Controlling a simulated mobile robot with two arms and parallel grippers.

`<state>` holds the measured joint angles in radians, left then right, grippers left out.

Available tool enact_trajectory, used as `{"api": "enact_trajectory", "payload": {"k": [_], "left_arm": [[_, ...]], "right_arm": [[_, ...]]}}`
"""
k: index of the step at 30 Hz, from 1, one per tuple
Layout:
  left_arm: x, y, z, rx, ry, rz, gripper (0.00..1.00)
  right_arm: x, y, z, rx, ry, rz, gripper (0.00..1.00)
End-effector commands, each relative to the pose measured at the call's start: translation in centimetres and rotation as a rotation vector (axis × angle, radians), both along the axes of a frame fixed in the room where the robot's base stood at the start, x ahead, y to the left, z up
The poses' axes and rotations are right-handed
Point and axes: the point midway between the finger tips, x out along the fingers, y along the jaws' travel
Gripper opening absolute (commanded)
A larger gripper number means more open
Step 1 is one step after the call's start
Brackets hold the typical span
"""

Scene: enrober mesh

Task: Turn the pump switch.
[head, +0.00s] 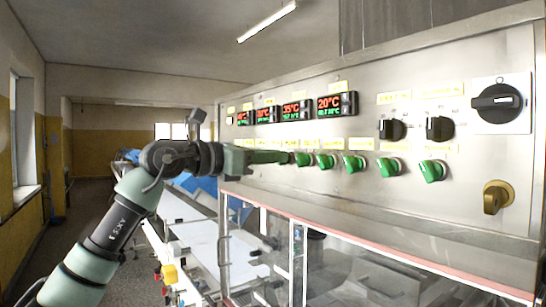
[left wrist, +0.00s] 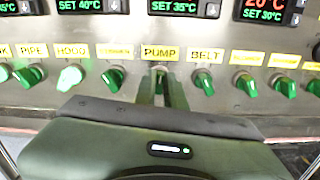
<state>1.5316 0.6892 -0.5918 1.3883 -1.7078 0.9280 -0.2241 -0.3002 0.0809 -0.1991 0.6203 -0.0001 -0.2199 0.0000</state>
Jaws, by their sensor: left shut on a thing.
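The pump switch (left wrist: 159,72) is a small knob under the yellow PUMP label (left wrist: 160,52) on the steel panel. In the left wrist view it sits between the two fingers of my left gripper (left wrist: 160,88), which is shut on it. The fingers hide most of the knob, so I cannot tell its angle. In the head view my left gripper (head: 288,158) reaches the panel from the left, at the row of green switches. The pump switch is hidden behind the fingers there. My right gripper is not in view.
The green belt switch (left wrist: 203,83) is close on the right of the pump switch, and a lit green hood switch (left wrist: 70,77) is to the left. Red and green displays (head: 337,104) are above. Black knobs (head: 439,128) and a brass key-like handle (head: 497,197) are farther right.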

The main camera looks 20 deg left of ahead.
Motion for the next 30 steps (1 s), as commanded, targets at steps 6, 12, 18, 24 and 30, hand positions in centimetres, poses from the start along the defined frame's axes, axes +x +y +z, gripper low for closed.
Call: {"api": "enact_trajectory", "payload": {"k": [6,12,18,24,30], "left_arm": [[0.10,0.17,0.06,-0.162,0.125,0.001,0.00],[0.16,0.27,0.05,-0.300,0.233,0.002,0.00],[0.22,0.35,0.04,-0.410,0.317,0.002,0.00],[0.26,0.41,0.03,-0.483,0.373,0.001,0.00],[0.27,0.43,0.03,-0.518,0.401,0.001,0.00]], "right_arm": [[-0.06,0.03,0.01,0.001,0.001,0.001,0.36],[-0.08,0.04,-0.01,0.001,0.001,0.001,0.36],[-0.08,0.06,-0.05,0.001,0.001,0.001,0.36],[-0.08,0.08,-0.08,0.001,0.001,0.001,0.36],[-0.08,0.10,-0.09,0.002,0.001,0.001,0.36]]}}
